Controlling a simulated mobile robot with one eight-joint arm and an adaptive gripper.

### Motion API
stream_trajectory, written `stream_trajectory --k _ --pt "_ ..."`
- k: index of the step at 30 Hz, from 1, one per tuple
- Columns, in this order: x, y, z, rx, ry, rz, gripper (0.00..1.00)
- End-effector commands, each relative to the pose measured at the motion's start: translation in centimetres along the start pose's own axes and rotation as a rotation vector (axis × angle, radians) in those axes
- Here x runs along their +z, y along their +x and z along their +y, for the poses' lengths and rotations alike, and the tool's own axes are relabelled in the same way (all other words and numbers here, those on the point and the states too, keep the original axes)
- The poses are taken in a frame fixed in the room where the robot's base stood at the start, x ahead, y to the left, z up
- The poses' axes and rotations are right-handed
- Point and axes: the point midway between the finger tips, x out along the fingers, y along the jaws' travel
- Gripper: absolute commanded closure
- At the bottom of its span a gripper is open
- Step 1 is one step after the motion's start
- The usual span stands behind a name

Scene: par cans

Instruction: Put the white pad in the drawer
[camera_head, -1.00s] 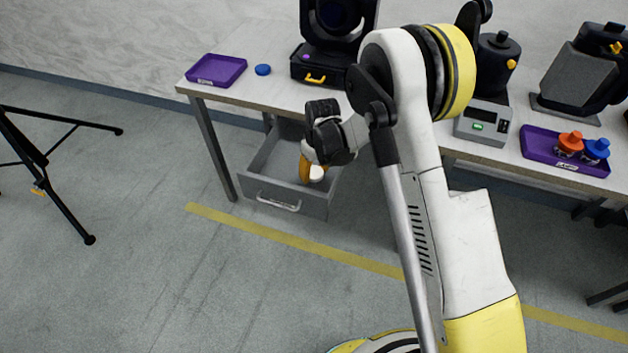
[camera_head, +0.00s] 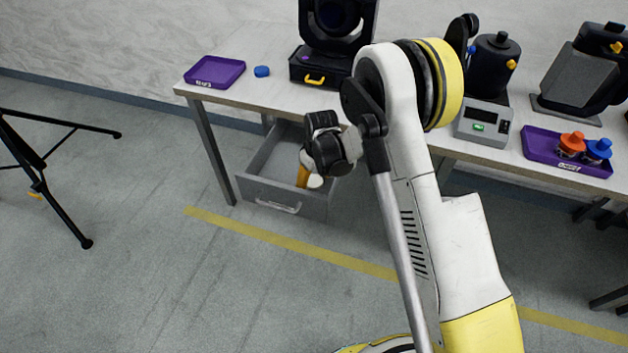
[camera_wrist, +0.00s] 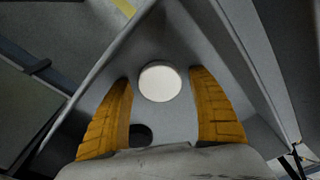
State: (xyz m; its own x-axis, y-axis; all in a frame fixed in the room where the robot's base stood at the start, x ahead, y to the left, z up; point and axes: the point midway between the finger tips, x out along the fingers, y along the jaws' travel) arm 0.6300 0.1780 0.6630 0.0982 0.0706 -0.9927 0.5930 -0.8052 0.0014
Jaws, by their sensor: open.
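The white pad (camera_wrist: 160,82) shows as a round white disc between and just beyond the tips of my orange fingers in the wrist view. In the head view the pad (camera_head: 315,181) shows beside my fingertips, inside the outline of the drawer. My gripper (camera_head: 308,183) points down into the drawer, its fingers spread on both sides of the pad with gaps between. I cannot tell whether the pad rests on the drawer floor. The grey drawer (camera_head: 262,190) is pulled out under the table, with its handle facing front.
The table (camera_head: 262,92) carries a purple tray (camera_head: 215,71), a blue cap (camera_head: 262,72), a stage light (camera_head: 332,45), a scale (camera_head: 483,122) and a second purple tray (camera_head: 545,150) with orange and blue-topped items. A black tripod (camera_head: 40,160) stands left. The floor in front is clear.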

Motion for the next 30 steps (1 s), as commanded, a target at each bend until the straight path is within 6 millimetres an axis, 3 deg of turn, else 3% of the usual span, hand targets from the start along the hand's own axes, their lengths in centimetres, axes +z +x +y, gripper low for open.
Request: stream_trajectory --k 5,15,21,27,30 --pt "-0.1 -2.4 0.0 0.0 0.0 0.0 0.3" --pt "0.0 -9.9 0.0 0.0 0.0 0.0 0.3" --pt "0.0 -12.0 0.0 0.0 0.0 0.0 0.3" --pt "0.0 -12.5 0.1 0.001 0.002 0.002 0.3" --pt "0.4 -14.2 0.4 0.009 0.02 0.015 0.3"
